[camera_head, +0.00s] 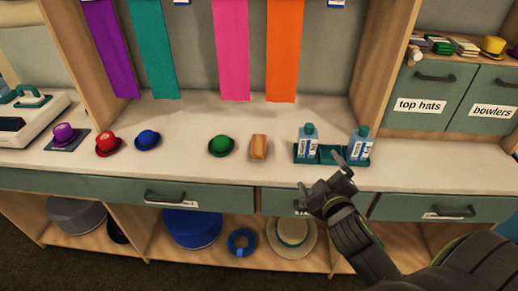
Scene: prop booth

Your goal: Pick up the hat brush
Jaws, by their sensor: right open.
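A small tan-brown block-shaped thing (259,146), which looks like the hat brush, lies on the pale counter right of the green hat. My right gripper (322,174) is open and empty. It is at the counter's front edge, to the right of the brush and in front of the green tray, apart from the brush in the picture. My left gripper is not in view.
Purple (63,134), red (107,144), blue (147,139) and green (221,145) hats sit to the left. Drawers (212,195) line the counter's front. Counter between the blue and green hats is clear.

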